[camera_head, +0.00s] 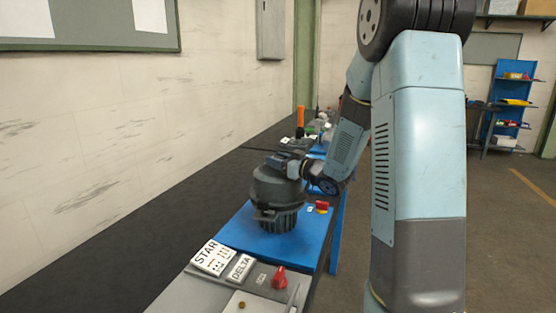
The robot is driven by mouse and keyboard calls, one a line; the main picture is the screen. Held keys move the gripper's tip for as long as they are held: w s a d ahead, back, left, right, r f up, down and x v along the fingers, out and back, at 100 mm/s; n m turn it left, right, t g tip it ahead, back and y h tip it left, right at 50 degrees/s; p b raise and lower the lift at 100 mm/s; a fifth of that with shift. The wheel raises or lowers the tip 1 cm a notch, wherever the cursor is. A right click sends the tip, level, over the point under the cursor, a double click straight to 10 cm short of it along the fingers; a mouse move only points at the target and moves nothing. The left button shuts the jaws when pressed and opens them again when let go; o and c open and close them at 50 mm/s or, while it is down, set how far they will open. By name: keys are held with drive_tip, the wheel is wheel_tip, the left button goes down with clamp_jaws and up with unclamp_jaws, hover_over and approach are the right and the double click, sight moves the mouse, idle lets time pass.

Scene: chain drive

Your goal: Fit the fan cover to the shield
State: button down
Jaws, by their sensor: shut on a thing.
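A dark grey motor with a ribbed lower body (280,220) stands upright on a blue board. A smooth, dark, round fan cover (272,187) sits at its top, above a flange-like rim. My gripper (284,168) comes in from the right at the top of the cover and is shut on it. The fingertips are small and dark against the cover, so the exact grip is hard to see. I cannot tell whether the cover is fully seated or slightly above the shield, whose face is hidden beneath it.
In front are STAR (212,257) and DELTA (240,268) plates and a red knob (279,278). An orange upright object (300,118) stands farther back. The bench's left side is clear.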

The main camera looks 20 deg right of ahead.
drive_tip(key=shift+f, duration=0.8)
drive_tip(key=c, duration=0.5)
unclamp_jaws()
drive_tip(key=shift+s+d+f, duration=0.1)
drive_tip(key=v, duration=1.3)
drive_tip(key=shift+s+d, duration=0.2)
drive_tip(key=shift+s, duration=0.05)
drive_tip(key=shift+w, duration=0.1)
